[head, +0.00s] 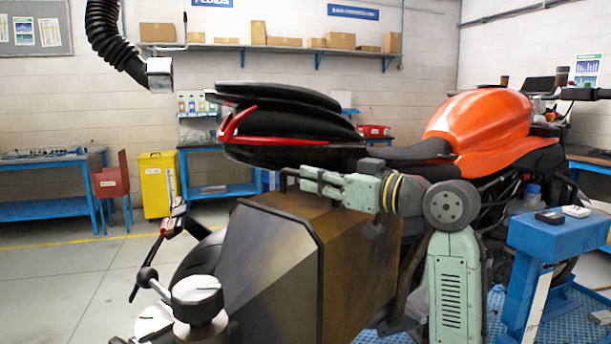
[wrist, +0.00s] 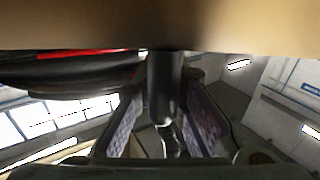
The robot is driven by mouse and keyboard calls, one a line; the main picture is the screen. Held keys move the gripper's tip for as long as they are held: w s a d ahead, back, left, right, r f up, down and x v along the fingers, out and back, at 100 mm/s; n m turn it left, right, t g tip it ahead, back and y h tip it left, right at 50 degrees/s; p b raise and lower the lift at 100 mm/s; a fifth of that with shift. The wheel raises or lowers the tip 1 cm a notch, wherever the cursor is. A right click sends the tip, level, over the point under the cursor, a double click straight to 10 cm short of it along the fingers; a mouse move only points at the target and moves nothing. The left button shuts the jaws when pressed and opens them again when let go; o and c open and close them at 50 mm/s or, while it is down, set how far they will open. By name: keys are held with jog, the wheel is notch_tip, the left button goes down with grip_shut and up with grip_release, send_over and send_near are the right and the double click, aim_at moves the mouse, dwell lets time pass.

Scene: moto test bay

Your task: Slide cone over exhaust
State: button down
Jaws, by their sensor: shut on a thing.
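The cone (head: 365,245) is a large, angular brown and grey hood with a dark rim, in the lower middle of the head view beside the motorcycle's rear. My gripper (head: 296,182) is at its top edge, shut on a dark bar that looks like the cone's handle (wrist: 165,85). In the wrist view this bar stands between the two finger pads, with the cone's tan surface (wrist: 230,25) across the top. The orange motorcycle (head: 480,120) stands behind, its tail to the left. I cannot make out the exhaust; whether the cone surrounds it cannot be told.
A black flexible hose (head: 112,40) hangs at the upper left. A grey fixture with a lever (head: 195,298) is in the near foreground. A blue stand (head: 555,235) carrying small devices is at right. A yellow cabinet (head: 157,185) stands behind open floor at left.

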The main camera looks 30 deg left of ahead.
jog(key=shift+w+d, duration=0.1)
jog(key=shift+w, duration=0.15)
jog(key=c, duration=1.6)
grip_release()
jog(key=s+d, duration=0.1)
jog(key=d, duration=1)
jog(key=shift+s+d, duration=0.4)
jog(key=shift+d, duration=0.1)
